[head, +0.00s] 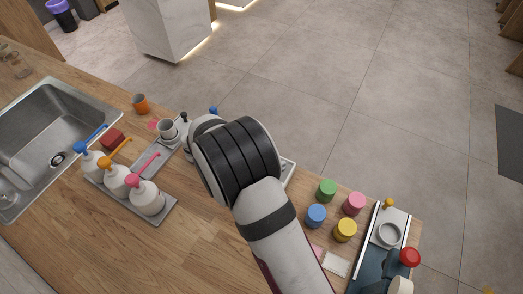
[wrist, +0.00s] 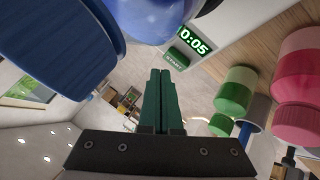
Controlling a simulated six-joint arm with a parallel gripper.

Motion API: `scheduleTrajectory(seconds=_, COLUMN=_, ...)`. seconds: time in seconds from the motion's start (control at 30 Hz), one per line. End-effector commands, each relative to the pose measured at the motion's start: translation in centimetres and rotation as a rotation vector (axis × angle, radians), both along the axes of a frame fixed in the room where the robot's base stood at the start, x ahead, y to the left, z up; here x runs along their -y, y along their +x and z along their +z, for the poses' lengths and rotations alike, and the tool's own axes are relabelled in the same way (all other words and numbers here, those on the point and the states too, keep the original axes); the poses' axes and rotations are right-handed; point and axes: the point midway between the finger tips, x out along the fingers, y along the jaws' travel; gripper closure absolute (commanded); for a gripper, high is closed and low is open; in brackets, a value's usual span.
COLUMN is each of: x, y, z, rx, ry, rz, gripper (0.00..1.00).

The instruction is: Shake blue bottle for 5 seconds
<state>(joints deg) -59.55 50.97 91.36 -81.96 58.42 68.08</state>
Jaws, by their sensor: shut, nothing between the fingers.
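A small blue bottle (head: 316,216) stands on the wooden counter, right of my arm in the head view, beside green, pink and yellow ones. In the wrist view a large blue shape (wrist: 60,45) fills the upper left, with a glossy blue rounded body (wrist: 150,15) beside it at the top edge. They look like a blue bottle close to the camera. My gripper (wrist: 161,74) shows dark green fingers pressed together, with nothing between them, apart from the blue shapes in the picture. In the head view my arm hides the gripper.
Green (head: 327,189), pink (head: 353,203) and yellow (head: 345,230) bottles stand around the blue one. A timer (wrist: 186,48) reads 0:05 above START. A tray (head: 388,245) with a bowl lies at right. Pump bottles (head: 146,197) and a sink (head: 50,130) are at left.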

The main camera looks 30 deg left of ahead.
Motion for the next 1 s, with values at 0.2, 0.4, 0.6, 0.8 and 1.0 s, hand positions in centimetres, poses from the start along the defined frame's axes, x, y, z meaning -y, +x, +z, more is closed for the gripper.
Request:
scheduleTrajectory(seconds=0.2, x=0.00, y=0.00, z=0.00, rx=0.000, ry=0.000, rz=0.000, gripper=1.00)
scheduleTrajectory(seconds=0.4, x=0.00, y=0.00, z=-0.32, rx=0.000, ry=0.000, rz=0.000, gripper=1.00)
scheduleTrajectory(seconds=0.6, x=0.00, y=0.01, z=-0.88, rx=0.000, ry=-0.001, rz=0.001, gripper=1.00)
scheduleTrajectory(seconds=0.8, x=-0.01, y=0.00, z=-0.86, rx=0.000, ry=0.000, rz=0.000, gripper=1.00)
scheduleTrajectory(seconds=1.0, x=-0.01, y=0.00, z=-0.99, rx=0.000, ry=0.000, rz=0.000, gripper=1.00)
